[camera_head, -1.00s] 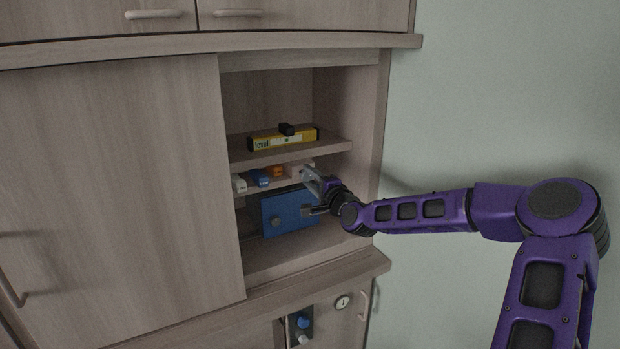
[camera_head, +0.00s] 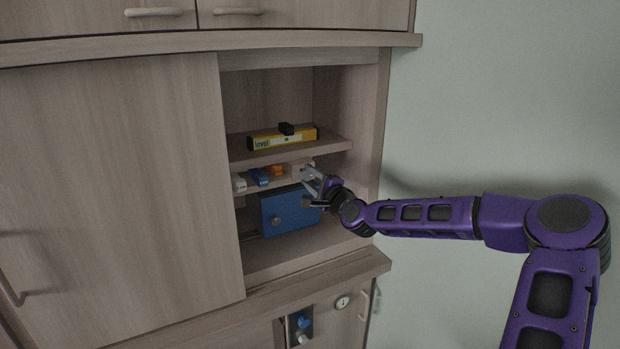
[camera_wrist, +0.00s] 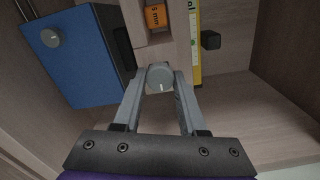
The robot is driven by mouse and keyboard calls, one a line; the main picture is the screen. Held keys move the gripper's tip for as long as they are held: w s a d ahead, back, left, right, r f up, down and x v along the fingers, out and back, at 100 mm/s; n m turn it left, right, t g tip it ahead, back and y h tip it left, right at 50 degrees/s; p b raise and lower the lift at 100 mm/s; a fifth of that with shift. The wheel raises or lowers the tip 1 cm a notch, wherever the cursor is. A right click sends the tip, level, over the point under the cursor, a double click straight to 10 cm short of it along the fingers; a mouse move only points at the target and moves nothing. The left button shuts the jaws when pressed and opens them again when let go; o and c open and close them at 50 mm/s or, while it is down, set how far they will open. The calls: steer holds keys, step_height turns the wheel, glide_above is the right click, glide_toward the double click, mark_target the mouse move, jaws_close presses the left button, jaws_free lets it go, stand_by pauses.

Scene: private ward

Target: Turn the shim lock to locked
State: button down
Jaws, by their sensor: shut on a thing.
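The shim lock is a round grey knob (camera_wrist: 160,77) with a pale pointer line, on the end of a wooden shim rack (camera_wrist: 158,52). My gripper (camera_wrist: 160,84) has its two fingers closed against the knob's sides in the wrist view. The pointer line runs roughly up and down in that picture. I see no readable locked mark. In the head view my gripper (camera_head: 310,178) is at the right end of the rack and hides most of the knob. An orange shim (camera_wrist: 155,16) marked 5 mm sits in the rack, with a blue shim (camera_head: 258,177) and a white shim (camera_head: 239,184) to its left.
A blue box (camera_head: 285,211) with a round knob stands under the rack, close to my gripper. A yellow level (camera_head: 283,138) with a black block lies on the shelf above. The cabinet's right side wall (camera_head: 368,150) is close to my wrist. A sliding door (camera_head: 120,190) covers the left.

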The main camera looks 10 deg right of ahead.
steer(key=shift+c, duration=2.3)
jaws_free()
steer(key=v, duration=1.7)
steer(key=shift+s+p, duration=0.2)
steer(key=shift+p, duration=0.2)
